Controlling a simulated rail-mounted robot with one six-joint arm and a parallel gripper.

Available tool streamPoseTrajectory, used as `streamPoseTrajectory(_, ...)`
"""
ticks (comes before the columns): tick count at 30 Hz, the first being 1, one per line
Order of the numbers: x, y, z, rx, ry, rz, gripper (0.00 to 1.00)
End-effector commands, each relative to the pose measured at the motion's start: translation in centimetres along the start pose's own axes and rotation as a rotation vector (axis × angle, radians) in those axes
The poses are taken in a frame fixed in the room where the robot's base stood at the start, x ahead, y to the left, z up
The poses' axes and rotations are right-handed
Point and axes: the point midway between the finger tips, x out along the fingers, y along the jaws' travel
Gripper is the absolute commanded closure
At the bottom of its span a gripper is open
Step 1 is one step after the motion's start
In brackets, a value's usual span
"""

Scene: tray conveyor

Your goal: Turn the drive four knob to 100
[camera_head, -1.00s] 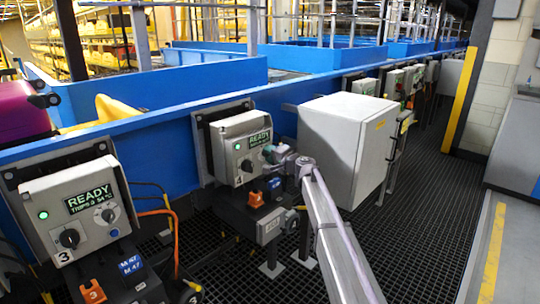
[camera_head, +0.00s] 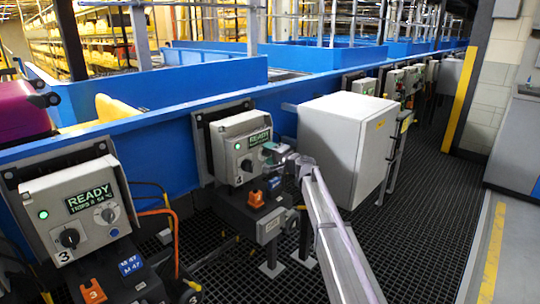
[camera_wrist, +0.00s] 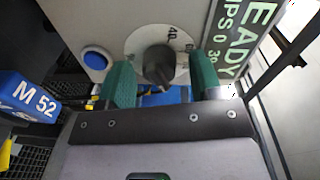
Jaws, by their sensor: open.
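The drive four box (camera_head: 225,141) is a grey panel with a lit READY display and a small 4 label, mid-picture in the head view. Its dark knob (camera_head: 246,165) is on the front. In the wrist view the knob (camera_wrist: 157,65) sits on a white round dial (camera_wrist: 135,42) with a 40 mark near the top; its exact setting is unclear. My gripper (camera_wrist: 162,82) is open, with one green finger on each side of the knob and gaps visible between. In the head view my gripper (camera_head: 275,152) is close to the panel's right side.
A blue round button (camera_wrist: 96,59) is left of the dial. A blue M 52 tag (camera_wrist: 30,102) is at lower left. The drive three box (camera_head: 75,205) stands nearer in the head view. A large grey cabinet (camera_head: 340,140) stands right of drive four.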

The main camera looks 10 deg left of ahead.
Motion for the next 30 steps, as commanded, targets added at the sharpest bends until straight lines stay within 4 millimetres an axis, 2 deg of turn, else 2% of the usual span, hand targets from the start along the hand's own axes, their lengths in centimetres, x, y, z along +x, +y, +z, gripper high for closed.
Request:
streamPoseTrajectory(5,-1.5,0.0,0.1,0.0,0.001,0.0,0.41)
streamPoseTrajectory(13,-8.0,-0.1,0.2,0.0,0.002,0.0,0.41)
streamPoseTrajectory(17,-10.3,0.0,0.1,0.0,0.001,0.0,0.41)
streamPoseTrajectory(20,-10.9,0.0,0.1,0.0,0.0,0.0,0.41)
streamPoseTrajectory(27,-10.8,0.0,0.1,0.003,-0.003,0.0,0.41)
streamPoseTrajectory(29,-10.8,0.2,0.8,-0.006,-0.042,0.014,0.41)
streamPoseTrajectory(30,-11.2,0.9,1.8,-0.035,-0.087,0.051,0.41)
